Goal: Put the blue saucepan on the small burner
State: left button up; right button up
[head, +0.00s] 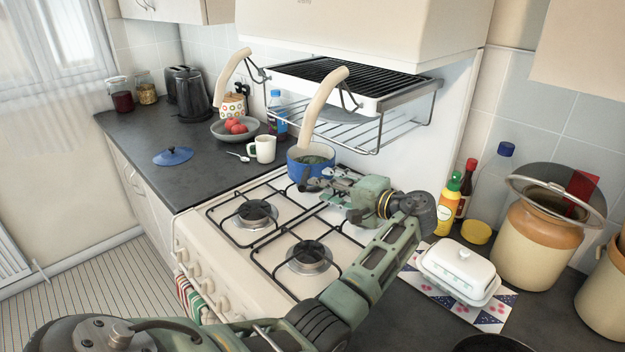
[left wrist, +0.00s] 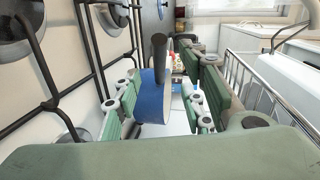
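The blue saucepan (head: 312,162) stands upright at the back left of the white gas stove (head: 215,255), with its dark inside showing from above. In the left wrist view the saucepan (left wrist: 151,103) shows between my finger pads. My left gripper (head: 322,184) reaches in from the right, low at the saucepan's near right side. Its fingers look open (left wrist: 165,105), with a gap on the right; contact on the left is unclear. Front-left burner (head: 255,213) and front-right burner (head: 309,256) are bare. My arm hides much of the back right. I cannot tell which burner is smallest.
A white mug (head: 262,149), a bowl of red fruit (head: 235,130) and a blue lid (head: 172,156) are on the left counter. A grill rack (head: 355,120) hangs above the stove's back. Bottles, a butter dish (head: 460,270) and a jar (head: 537,245) crowd the right.

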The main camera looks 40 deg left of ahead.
pick_arm(q)
jog(key=d, duration=0.3)
jog(key=shift+d+r, duration=0.35)
